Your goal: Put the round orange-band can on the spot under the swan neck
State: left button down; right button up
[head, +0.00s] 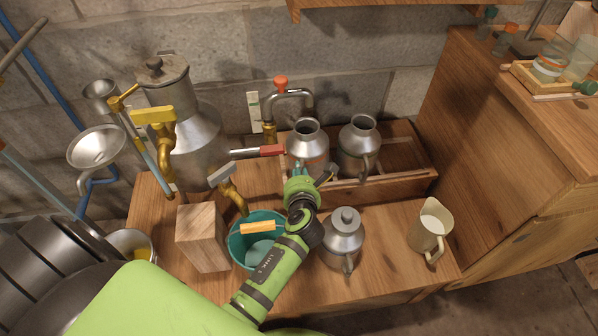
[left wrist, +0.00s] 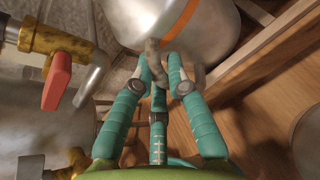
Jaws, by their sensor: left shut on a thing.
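The round orange-band can (head: 308,150) is a grey metal can with an open mouth, upright at the left end of a wooden tray. Its orange band shows clearly in the left wrist view (left wrist: 180,22). My left gripper (head: 318,180) is in front of it, with its fingers shut on the can's grey handle (left wrist: 155,62). The swan neck (head: 293,95) is a bent metal pipe with an orange knob, rising behind the can. Its outlet is near the can's mouth in the picture; I cannot tell whether they line up. The spot below is hidden.
A second open can (head: 359,145) stands close on the right in the wooden tray (head: 405,182). A lidded can (head: 343,235), teal bucket (head: 245,255), wooden block (head: 203,238) and cream jug (head: 430,228) stand in front. A red-handled tap (head: 262,151) reaches in from the left.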

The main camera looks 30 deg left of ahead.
pick_arm(q)
jog(key=c, duration=1.2)
grip_release()
jog(key=shift+s+d+r, duration=0.1)
jog(key=shift+s+r, duration=0.05)
jog(key=p+v, duration=0.2)
jog(key=v, duration=0.9)
jog(key=shift+s+d+p, duration=0.15)
jog(key=shift+s+p, duration=0.1)
jog(key=shift+p, duration=0.15)
pick_arm(e)
jog(key=shift+w+d+f+t, duration=0.3)
jog(key=shift+w+f+t, duration=0.1)
jog(key=shift+w+t, duration=0.2)
